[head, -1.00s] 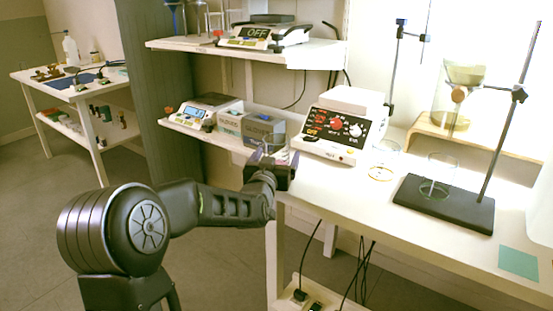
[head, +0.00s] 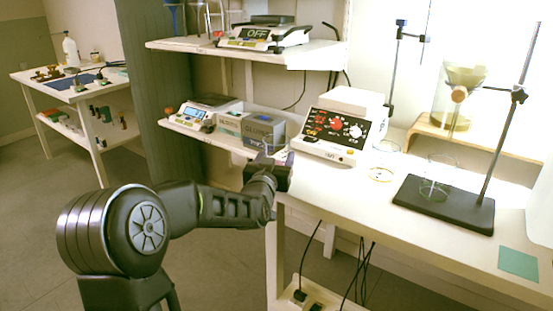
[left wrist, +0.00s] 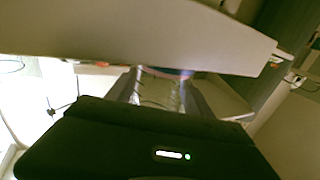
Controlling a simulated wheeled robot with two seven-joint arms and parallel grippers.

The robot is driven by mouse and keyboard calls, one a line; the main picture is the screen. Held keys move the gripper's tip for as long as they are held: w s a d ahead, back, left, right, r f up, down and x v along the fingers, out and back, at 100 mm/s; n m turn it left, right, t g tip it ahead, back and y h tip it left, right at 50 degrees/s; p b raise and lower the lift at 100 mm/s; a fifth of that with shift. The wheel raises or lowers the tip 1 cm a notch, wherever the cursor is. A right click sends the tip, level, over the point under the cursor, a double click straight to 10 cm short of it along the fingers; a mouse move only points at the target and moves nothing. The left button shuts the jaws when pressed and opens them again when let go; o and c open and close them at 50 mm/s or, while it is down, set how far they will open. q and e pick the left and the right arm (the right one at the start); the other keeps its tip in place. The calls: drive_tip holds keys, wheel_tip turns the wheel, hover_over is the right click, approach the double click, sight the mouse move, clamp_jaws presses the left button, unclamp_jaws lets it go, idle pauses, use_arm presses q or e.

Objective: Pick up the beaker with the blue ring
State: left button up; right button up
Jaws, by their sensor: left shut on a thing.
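My left gripper (head: 274,160) is at the left end of the white bench, beside the hotplate stirrer. It is shut on a clear glass beaker, which shows between the fingers in the left wrist view (left wrist: 158,92). A bluish band (left wrist: 184,73) shows near the glass's edge there. In the head view the beaker is small and mostly hidden by the gripper. Another clear beaker with a yellow ring (head: 380,176) stands on the bench right of the stirrer. My right gripper is not in view.
The stirrer (head: 338,130) stands right of my gripper. Shelves (head: 290,55) with a scale (head: 262,37) and boxes (head: 250,128) are behind it. A dark stand base (head: 450,208) with glassware is at right. A pale surface (left wrist: 130,32) crosses the wrist view closely.

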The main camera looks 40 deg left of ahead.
use_arm(q)
drive_tip(key=c, duration=0.5)
drive_tip(key=shift+c, duration=0.2)
